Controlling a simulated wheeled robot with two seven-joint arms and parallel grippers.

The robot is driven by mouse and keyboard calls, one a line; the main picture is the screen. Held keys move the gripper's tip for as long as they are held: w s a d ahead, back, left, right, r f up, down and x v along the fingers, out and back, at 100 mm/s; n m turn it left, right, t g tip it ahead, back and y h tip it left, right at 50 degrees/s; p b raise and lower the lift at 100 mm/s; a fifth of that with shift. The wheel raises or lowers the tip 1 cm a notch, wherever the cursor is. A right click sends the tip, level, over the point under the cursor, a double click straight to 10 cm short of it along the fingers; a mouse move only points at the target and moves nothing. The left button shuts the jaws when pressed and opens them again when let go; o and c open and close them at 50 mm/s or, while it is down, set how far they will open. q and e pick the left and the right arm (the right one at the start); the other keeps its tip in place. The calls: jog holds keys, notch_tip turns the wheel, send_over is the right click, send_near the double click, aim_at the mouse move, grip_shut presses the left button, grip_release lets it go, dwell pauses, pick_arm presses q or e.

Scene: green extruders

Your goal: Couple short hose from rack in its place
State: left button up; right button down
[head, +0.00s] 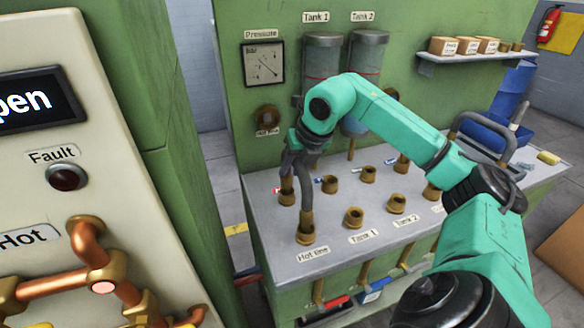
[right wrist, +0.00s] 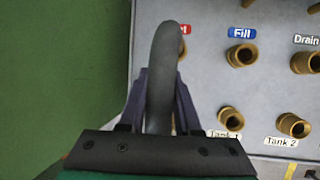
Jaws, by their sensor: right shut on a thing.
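The short hose is a grey arched tube (head: 305,178) with brass ends. My right gripper (head: 293,152) is shut on it near the top of its arch. In the right wrist view the hose (right wrist: 163,62) runs up between the fingers (right wrist: 160,108). In the head view its near end is at the brass port behind the Hot line label (head: 313,254), and its other end is at a back-left port (head: 286,194). I cannot tell whether the ends are fully seated. The hose hides part of a red label in the wrist view. My left gripper is out of view.
Other brass ports stand open on the grey bench top, including Tank 1 (head: 354,217), Tank 2 (head: 397,203) and Fill (right wrist: 241,55). A green wall with a gauge (head: 263,63) and two tanks rises behind.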

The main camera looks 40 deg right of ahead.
jog(key=shift+f+b, duration=0.35)
jog(key=shift+f, duration=0.1)
jog(key=c, duration=0.5)
grip_release()
jog(key=v, duration=0.6)
jog(key=shift+r, duration=0.15)
jog(key=p+v, duration=0.2)
jog(key=v, duration=0.6)
jog(key=shift+s+a+r, duration=0.1)
jog(key=shift+s+r, duration=0.05)
